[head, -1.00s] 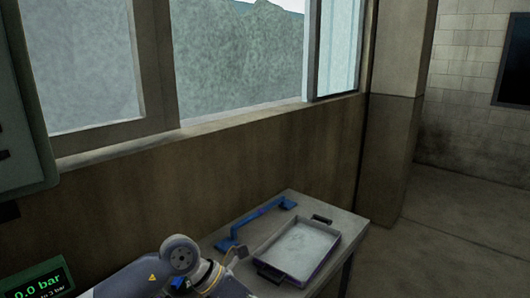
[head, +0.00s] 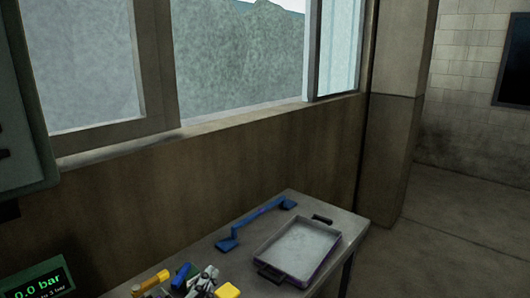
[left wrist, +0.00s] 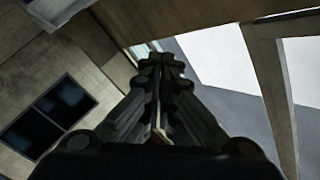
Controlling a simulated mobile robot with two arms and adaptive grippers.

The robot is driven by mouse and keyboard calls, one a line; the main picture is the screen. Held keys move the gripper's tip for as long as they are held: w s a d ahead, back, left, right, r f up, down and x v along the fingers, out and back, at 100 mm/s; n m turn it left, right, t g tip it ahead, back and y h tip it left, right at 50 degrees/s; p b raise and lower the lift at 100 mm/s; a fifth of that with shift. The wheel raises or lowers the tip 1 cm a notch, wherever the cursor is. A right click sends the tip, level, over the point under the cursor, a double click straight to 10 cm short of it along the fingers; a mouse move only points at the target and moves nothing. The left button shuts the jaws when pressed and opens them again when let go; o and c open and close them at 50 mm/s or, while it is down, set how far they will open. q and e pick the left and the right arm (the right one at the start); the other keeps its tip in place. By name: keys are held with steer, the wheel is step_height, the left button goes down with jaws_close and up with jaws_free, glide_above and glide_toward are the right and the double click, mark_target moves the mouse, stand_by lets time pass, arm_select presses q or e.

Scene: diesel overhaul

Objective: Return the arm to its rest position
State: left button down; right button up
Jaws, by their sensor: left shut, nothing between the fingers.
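My left gripper (left wrist: 160,62) shows in the left wrist view, with its dark fingers together and nothing between them. It is clear of any object there, with the wall and window behind it. I cannot make out my left arm with certainty in the head view. My right gripper is in neither view.
A grey table (head: 350,234) stands under the window, bearing a shallow tray (head: 298,250) and a blue bar-shaped tool (head: 258,221). Several yellow, blue and grey items (head: 151,283) lie at its near end. Floor on the right is clear.

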arm_select(q)
steer(key=s+a+f+n+g+y, duration=0.1)
steer(key=s+a+f+n+g, duration=0.1)
steer(key=s+f, duration=0.3)
steer(key=s+a+f+n+g+y, duration=0.1)
steer(key=s+a+f+n+g, duration=0.1)
steer(key=s+f+g, duration=0.3)
steer(key=s+a+f+n+g+y, duration=0.1)
steer(key=s+a+f+n+g, duration=0.1)
steer(key=s+f, duration=0.5)
steer(key=shift+a+f+g, duration=0.35)
steer(key=shift+a+f, duration=0.1)
steer(key=shift+f, duration=0.25)
steer(key=shift+a+f+g, duration=0.35)
steer(key=shift+a+f, duration=0.1)
steer(key=shift+f, duration=0.2)
steer(key=s+f+n+g, duration=0.1)
steer(key=s+f+g, duration=0.3)
steer(key=s, duration=0.6)
step_height(320, 180, down, 26)
steer(key=s+g, duration=0.1)
steer(key=s, duration=0.1)
steer(key=s+a+f+g, duration=0.1)
steer(key=s+a+f, duration=0.2)
steer(key=s+f, duration=1.3)
steer(key=shift+s+g, duration=0.3)
steer(key=shift+s, duration=0.25)
